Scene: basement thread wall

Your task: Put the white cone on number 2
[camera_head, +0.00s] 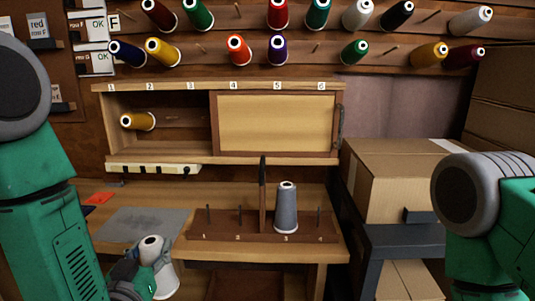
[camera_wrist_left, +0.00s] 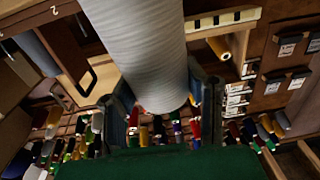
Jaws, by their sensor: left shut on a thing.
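The white cone (camera_head: 164,277) is in my left gripper (camera_head: 146,272), low at the front left of the bench in the head view. It is slightly tilted, narrow end up. In the left wrist view the cone (camera_wrist_left: 145,50) fills the upper middle, between the two fingers of the gripper (camera_wrist_left: 165,100). The brown peg rack (camera_head: 220,231) has pegs marked 1 to 4. The number 2 peg (camera_head: 239,217) is bare, right of and beyond the held cone. My right gripper is out of view; only its arm shows at the right edge.
A grey cone (camera_head: 286,210) stands on peg 3, beside a tall dark divider (camera_head: 262,190). A grey mat (camera_head: 145,224) lies left of the rack. Cardboard boxes (camera_head: 385,180) stand at the right. A cabinet (camera_head: 275,122) and pegs of colored cones fill the wall.

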